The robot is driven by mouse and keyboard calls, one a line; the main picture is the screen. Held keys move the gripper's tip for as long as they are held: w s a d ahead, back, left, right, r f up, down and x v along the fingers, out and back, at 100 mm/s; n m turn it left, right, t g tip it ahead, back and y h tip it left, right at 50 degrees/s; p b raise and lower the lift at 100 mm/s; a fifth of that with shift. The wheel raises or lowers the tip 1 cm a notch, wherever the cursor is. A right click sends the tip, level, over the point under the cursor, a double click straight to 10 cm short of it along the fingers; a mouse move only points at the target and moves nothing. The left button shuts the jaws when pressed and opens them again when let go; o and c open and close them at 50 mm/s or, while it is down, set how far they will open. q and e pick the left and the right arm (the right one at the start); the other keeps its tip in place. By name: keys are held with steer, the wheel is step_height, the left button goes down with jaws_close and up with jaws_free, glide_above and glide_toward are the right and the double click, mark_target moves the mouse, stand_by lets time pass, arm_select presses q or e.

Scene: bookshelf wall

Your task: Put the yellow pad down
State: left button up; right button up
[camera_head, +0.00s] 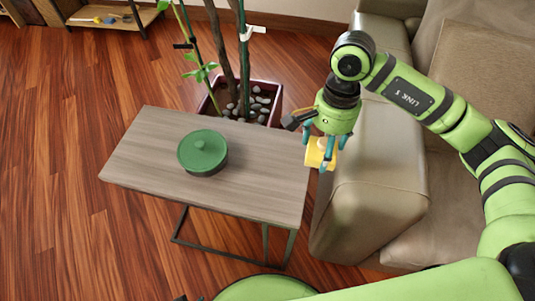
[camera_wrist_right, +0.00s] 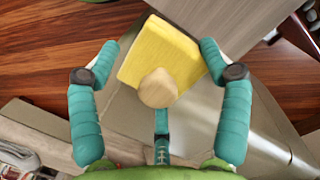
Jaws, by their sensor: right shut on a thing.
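The yellow pad (camera_head: 316,156) is a blocky yellow piece with a round wooden knob, seen closely in the right wrist view (camera_wrist_right: 158,52). My right gripper (camera_head: 323,160) is shut on it; its teal fingers (camera_wrist_right: 160,80) stand around the pad and knob. The gripper is near the right edge of the small wood-topped table (camera_head: 262,187), between the table and the sofa arm. The pad looks to be held in the air; its exact height is hard to tell. My left gripper is not in view.
A round green lidded pot (camera_head: 202,153) sits on the table's middle-left; the table's right part is clear. A potted plant (camera_head: 268,88) with stones stands behind the table. A beige sofa (camera_head: 372,190) is close on the right. A low shelf (camera_head: 100,18) is at the upper left.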

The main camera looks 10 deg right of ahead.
glide_above(277, 171)
step_height(277, 171, down, 6)
steer(key=shift+w+d+r+p, duration=0.1)
steer(key=shift+d+r+p, duration=0.1)
steer(key=shift+p, duration=0.2)
step_height(277, 171, down, 4)
steer(key=shift+a+r, duration=0.1)
steer(key=shift+r, duration=0.1)
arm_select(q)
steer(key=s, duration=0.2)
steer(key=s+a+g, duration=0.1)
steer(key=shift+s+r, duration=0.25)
arm_select(e)
steer(key=shift+w+f, duration=0.1)
steer(key=shift+f, duration=0.2)
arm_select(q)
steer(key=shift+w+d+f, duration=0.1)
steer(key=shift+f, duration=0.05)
arm_select(e)
steer(key=shift+f, duration=0.15)
steer(key=o, duration=1.1)
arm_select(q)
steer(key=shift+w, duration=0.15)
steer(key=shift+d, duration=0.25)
